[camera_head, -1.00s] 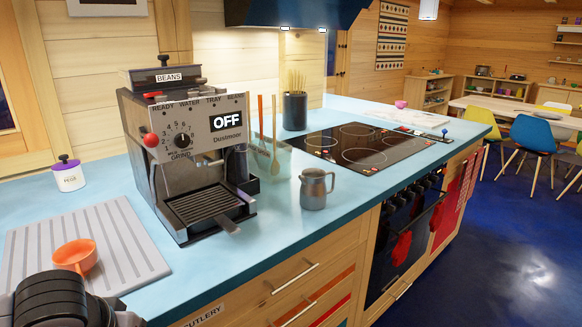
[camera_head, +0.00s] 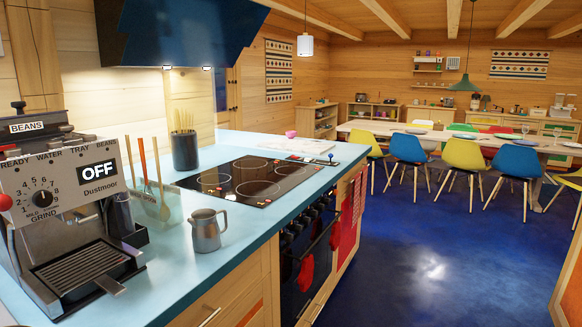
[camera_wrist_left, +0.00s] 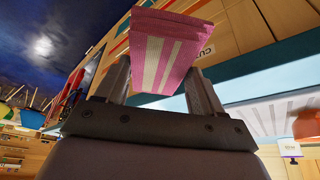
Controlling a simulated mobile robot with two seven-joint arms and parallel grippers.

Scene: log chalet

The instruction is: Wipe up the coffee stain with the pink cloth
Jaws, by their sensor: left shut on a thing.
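The pink cloth (camera_wrist_left: 163,40) with pale stripes shows in the left wrist view. My left gripper (camera_wrist_left: 160,75) is shut on it, and the cloth sticks out beyond the two fingers. Neither gripper shows in the head view. I cannot make out a coffee stain in either view. The coffee machine (camera_head: 70,215) stands on the blue counter (camera_head: 205,272) at the left of the head view, its display reading OFF.
A metal jug (camera_head: 207,231) stands near the counter's front edge. Behind it are a black hob (camera_head: 245,180), a utensil holder (camera_head: 185,150) and a pink bowl (camera_head: 290,134). Open blue floor (camera_head: 430,250) lies right of the counter, before a dining table (camera_head: 470,140) with chairs.

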